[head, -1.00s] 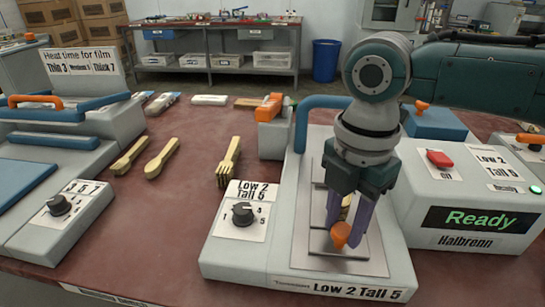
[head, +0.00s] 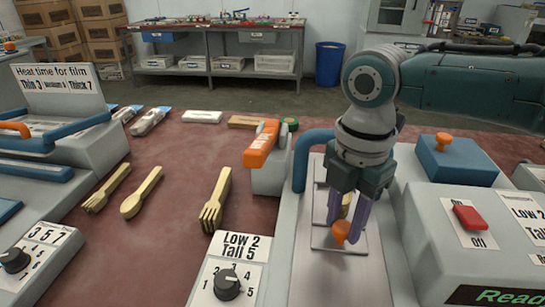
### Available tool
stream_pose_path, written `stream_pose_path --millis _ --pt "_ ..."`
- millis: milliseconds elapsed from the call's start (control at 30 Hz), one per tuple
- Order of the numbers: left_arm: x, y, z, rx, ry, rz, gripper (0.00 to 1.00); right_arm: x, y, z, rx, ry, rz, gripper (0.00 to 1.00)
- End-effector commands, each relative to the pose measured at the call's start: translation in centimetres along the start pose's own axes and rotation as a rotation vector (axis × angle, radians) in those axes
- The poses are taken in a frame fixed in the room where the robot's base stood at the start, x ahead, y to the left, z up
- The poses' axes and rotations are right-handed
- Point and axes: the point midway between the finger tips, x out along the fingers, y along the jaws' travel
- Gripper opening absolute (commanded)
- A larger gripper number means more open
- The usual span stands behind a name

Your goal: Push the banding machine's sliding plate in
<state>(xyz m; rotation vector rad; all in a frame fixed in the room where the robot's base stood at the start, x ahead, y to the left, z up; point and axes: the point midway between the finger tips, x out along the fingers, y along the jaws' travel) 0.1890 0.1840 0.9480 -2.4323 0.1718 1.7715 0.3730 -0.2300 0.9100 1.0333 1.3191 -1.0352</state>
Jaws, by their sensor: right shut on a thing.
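The banding machine (head: 275,235) is grey, with a blue arched bar (head: 302,160) and a dial labelled "Low 2 Tall 5". Its thin metal sliding plate (head: 322,238) carries an orange knob (head: 341,232) at its near end. My right gripper (head: 347,228) points down over the plate, its purple fingers shut around the knob. A small yellowish thing (head: 346,203) shows partly behind the fingers; they hide the rest. The plate's far end is partly hidden by the gripper. My left gripper is out of view.
Wooden forks (head: 216,200) and a wooden spoon (head: 141,193) lie on the red table left of the machine. An orange-topped post (head: 262,143) stands left of the bar.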

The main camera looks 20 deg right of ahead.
Motion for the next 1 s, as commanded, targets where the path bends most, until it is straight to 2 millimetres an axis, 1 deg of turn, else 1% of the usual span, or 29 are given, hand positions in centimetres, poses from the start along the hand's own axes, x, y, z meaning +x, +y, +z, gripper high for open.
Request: stream_pose_path --millis 33,200,233,467,500,767,867,1000 --pt "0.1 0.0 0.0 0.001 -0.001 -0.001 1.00 0.1 0.2 0.3 0.003 -0.007 0.008 0.00" --pt "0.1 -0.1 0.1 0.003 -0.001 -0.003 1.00 0.1 0.2 0.4 0.003 -0.009 0.009 0.00" --pt "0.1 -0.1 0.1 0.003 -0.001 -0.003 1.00 0.1 0.2 0.4 0.003 -0.010 0.009 0.41" --pt "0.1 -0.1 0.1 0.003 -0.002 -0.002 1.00 0.1 0.1 0.2 0.002 -0.007 0.006 0.67" --pt "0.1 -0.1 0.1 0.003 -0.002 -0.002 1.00 0.1 0.1 0.2 0.002 -0.006 0.006 0.69" --pt "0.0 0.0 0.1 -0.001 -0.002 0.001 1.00 -0.2 0.1 0.2 0.001 -0.004 0.005 0.69" --pt "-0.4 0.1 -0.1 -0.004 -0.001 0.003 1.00 -1.3 0.1 0.1 0.000 -0.004 0.006 0.69" --pt "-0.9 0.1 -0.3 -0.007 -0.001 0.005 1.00 -4.1 0.1 0.2 0.000 -0.006 0.008 0.69"
